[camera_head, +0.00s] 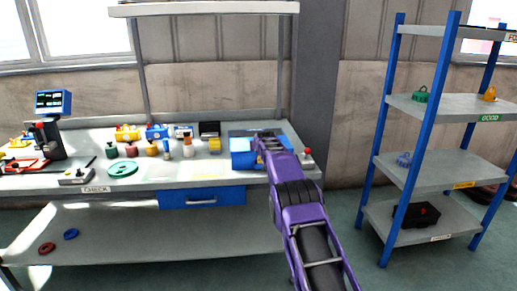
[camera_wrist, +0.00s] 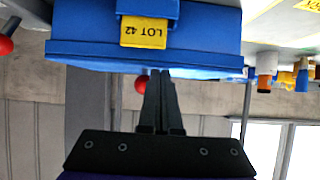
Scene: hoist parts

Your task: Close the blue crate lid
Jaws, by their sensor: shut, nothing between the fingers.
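The blue crate (camera_head: 243,160) stands at the right end of the workbench, with a yellow label on its front. My purple arm covers its right part. In the upside-down wrist view, the crate (camera_wrist: 90,50) fills the top, and its yellow label (camera_wrist: 143,32) reads LOT 42. In the head view my gripper (camera_head: 264,141) is over the crate.

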